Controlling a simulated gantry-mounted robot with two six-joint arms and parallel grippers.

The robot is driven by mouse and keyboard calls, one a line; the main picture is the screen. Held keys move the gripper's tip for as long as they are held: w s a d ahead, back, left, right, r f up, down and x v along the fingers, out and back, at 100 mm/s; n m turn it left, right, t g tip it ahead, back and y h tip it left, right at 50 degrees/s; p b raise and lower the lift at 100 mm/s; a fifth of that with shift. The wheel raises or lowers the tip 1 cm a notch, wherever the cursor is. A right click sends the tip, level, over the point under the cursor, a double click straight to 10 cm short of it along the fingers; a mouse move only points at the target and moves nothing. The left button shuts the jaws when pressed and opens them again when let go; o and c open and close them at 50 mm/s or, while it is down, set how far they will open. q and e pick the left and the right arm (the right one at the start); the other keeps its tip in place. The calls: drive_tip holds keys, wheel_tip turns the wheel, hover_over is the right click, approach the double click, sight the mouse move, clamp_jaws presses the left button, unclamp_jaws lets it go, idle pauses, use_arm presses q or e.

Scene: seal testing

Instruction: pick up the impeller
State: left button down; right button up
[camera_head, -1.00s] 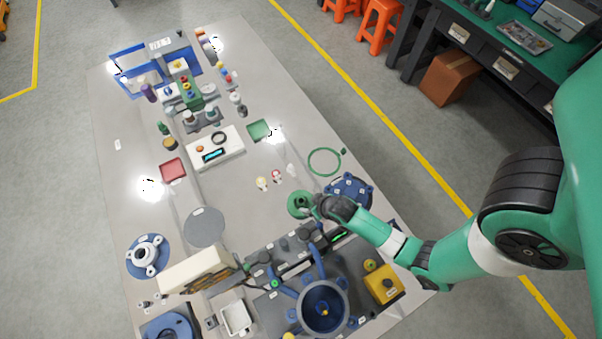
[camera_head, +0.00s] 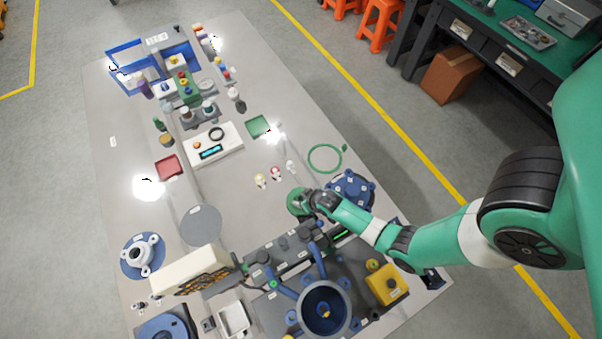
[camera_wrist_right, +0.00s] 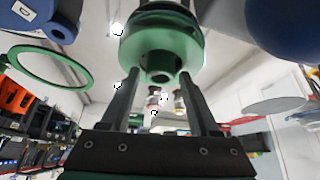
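The impeller (camera_head: 297,202) is a green round part on the table, just left of the blue flanged part. My right gripper (camera_head: 308,204) reaches it from the right and partly covers it. In the right wrist view, the impeller (camera_wrist_right: 162,42) sits at the ends of the two dark fingers (camera_wrist_right: 160,80). The fingers are wide apart, with its small hub between them and gaps beside the hub. I cannot tell whether the fingertips touch its body. My left gripper is not in view.
A blue flanged part (camera_head: 352,190) stands close to the right of the impeller. A green ring (camera_head: 325,158) and several small colored pieces (camera_head: 276,173) lie behind it. A dark fixture (camera_head: 282,255) with a blue bowl (camera_head: 325,306) is in front. The table between the grey disc (camera_head: 201,225) and impeller is clear.

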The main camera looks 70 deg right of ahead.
clamp_jaws()
drive_tip(key=shift+r, duration=0.15)
idle(0.4)
wheel_tip(320, 180, up, 10)
drive_tip(key=p, duration=0.6)
